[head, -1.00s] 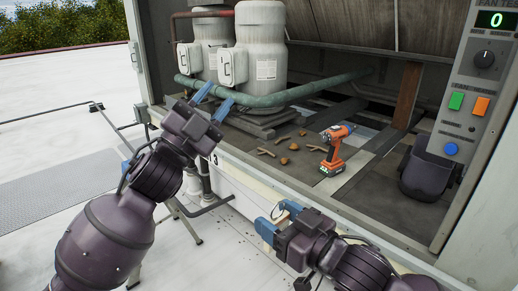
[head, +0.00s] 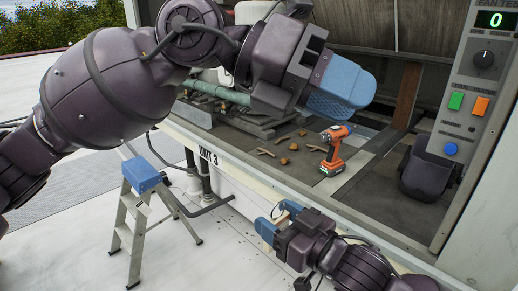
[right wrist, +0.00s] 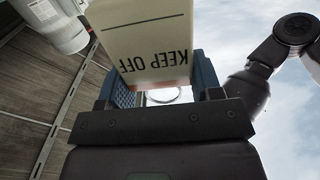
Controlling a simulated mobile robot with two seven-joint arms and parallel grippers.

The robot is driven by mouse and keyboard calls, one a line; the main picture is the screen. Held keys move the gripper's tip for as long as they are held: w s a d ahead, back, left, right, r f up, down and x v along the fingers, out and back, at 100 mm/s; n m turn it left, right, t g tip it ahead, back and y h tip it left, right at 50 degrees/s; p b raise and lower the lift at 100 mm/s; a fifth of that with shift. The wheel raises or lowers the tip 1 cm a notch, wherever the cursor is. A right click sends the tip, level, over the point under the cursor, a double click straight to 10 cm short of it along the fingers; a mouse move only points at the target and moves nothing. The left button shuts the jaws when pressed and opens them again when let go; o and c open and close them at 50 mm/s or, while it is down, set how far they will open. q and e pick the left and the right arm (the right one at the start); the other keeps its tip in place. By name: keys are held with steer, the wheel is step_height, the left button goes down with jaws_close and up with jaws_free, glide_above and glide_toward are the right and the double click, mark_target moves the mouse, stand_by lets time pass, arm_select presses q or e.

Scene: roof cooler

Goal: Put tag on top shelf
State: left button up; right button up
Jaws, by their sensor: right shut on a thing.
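The tag (right wrist: 150,42), a cream plate with "KEEP OFF" in dark letters, is between the blue fingers of my right gripper (right wrist: 165,88) in the right wrist view. The lettering appears upside down there. In the head view my right gripper (head: 277,222) is low in front of the cabinet's front edge, and the tag is hardly visible. My left gripper (head: 340,88) is raised across the cabinet opening; its blue fingers are seen from the side, so their gap is hidden. I cannot tell which surface is the top shelf.
An orange drill (head: 334,150) stands on the cabinet floor (head: 375,190) near several brown scraps. A stepladder (head: 128,222) with a blue top stands on the roof at left. My left arm hides most of the tanks.

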arm_select(q)
steer(key=w+a+f+n+t+y, duration=0.5)
steer(key=w+a+f+t+y, duration=0.25)
steer(key=f+y, duration=0.2)
steer(key=shift+g, duration=0.35)
steer(key=shift+x, duration=6.3)
steer(key=shift+s+a+f, duration=0.1)
steer(key=shift+s+a, duration=0.05)
steer(key=shift+a, duration=0.05)
jaws_close()
arm_select(e)
steer(key=o, duration=1)
